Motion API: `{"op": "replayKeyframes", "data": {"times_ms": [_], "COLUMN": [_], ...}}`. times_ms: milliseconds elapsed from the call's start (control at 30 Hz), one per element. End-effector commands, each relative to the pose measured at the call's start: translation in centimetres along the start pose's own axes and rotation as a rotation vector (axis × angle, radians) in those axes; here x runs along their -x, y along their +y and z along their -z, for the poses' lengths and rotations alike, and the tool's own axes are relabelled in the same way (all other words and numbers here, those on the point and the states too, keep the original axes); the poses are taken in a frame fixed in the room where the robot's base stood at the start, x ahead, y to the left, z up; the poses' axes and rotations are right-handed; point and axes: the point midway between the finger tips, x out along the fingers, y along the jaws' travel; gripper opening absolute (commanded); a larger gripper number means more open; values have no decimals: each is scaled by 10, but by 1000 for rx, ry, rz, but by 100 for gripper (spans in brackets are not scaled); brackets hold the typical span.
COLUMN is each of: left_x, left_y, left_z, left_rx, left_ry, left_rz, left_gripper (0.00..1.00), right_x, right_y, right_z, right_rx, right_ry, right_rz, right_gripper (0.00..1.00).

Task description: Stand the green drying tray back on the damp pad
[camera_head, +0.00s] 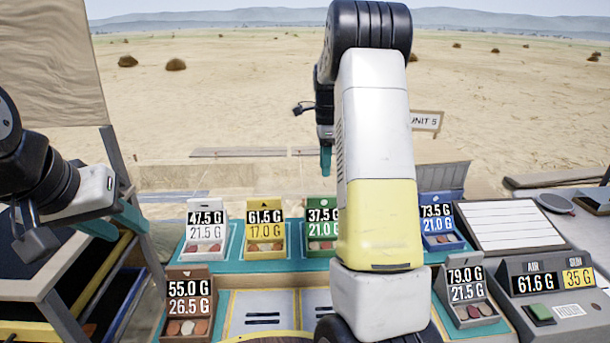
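The green drying tray (319,243) stands at the back middle of the bench, partly hidden behind my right arm. Its labels read 37.5 G and 21.0 G, and small pieces lie in its front. A teal mat (284,264) runs under the back row of trays. I cannot tell which surface is the damp pad. My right gripper (326,160) points down beyond the bench, above and behind the green tray, with one teal finger showing. My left gripper (131,217) is at the left, beside the white tray and apart from it. Neither grip opening is clear.
White (204,249), yellow (265,249) and blue (441,240) trays stand in the back row. A brown tray (187,327) and a grey tray (468,314) stand in front. A display console (562,310) is at right. A wooden rack (45,260) stands at left.

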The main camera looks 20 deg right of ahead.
Motion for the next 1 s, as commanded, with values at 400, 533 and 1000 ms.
{"op": "replayKeyframes", "data": {"times_ms": [400, 533, 1000], "left_x": [0, 0, 0], "left_y": [0, 0, 0], "left_z": [0, 0, 0], "left_rx": [0, 0, 0], "left_ry": [0, 0, 0], "left_rz": [0, 0, 0], "left_gripper": [36, 36, 36], "right_x": [101, 120, 106], "right_y": [121, 181, 327], "right_z": [-45, -60, -83], "right_rx": [696, 1005, 1784], "right_ry": [-85, -57, 208], "right_rz": [242, 358, 622], "right_gripper": [36, 36, 36]}}
